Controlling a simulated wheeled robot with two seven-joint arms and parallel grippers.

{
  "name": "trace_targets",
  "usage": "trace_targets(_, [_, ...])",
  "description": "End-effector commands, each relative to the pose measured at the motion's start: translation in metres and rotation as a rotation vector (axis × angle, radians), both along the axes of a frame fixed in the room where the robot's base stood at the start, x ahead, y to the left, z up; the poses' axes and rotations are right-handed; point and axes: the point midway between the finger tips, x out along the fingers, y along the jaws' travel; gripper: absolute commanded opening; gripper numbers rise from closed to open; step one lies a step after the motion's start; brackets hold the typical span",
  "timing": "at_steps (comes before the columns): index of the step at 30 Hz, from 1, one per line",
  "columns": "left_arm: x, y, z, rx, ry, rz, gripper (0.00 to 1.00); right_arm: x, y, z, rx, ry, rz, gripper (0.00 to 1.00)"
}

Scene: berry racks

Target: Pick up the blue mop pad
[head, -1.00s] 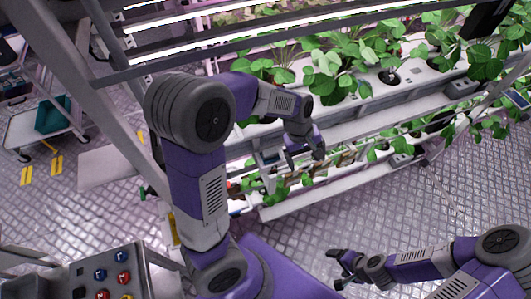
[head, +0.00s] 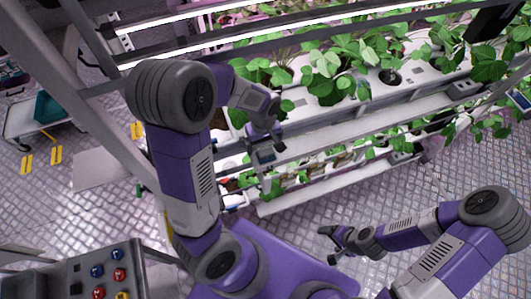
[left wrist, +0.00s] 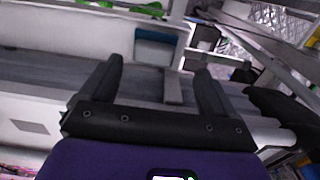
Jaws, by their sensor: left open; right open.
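A dark blue patch with a pale edge (left wrist: 155,48) shows beyond my left fingers in the left wrist view. It may be the blue mop pad, but I cannot tell for sure. No mop pad can be made out clearly in the head view. My left gripper (head: 264,152) is open in front of the lower part of the plant rack. In the left wrist view its two black fingers (left wrist: 160,85) stand apart, with nothing visibly held between them. My right gripper (head: 332,246) is open and empty above the metal floor at the lower right.
The plant rack (head: 350,140) with white troughs and leafy plants stands close to my left arm. A grey post (head: 120,130) rises to its left. A cart with a teal item (head: 48,108) stands far left. A button panel (head: 105,270) is lower left. The floor right of centre is clear.

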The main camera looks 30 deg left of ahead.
Motion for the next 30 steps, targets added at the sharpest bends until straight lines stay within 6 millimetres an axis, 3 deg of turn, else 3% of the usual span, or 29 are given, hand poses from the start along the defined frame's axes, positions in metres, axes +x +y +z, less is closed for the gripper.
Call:
trace_targets(7, [-0.001, -0.005, -0.038, 0.002, 0.005, 0.0, 0.89, 0.002, 0.0, -0.007, -0.001, -0.004, -0.001, 0.84])
trace_targets(17, [0.0, -0.006, -0.045, 0.0, 0.0, -0.001, 0.89, 0.001, 0.0, -0.007, -0.001, -0.003, -0.001, 0.84])
trace_targets(27, [0.0, -0.006, -0.045, 0.0, 0.0, -0.001, 0.39, 0.002, 0.0, -0.007, -0.001, -0.003, -0.001, 0.84])
trace_targets(30, [0.0, -0.006, -0.045, 0.0, 0.0, -0.001, 0.31, 0.002, 0.0, -0.007, -0.001, -0.003, -0.001, 0.84])
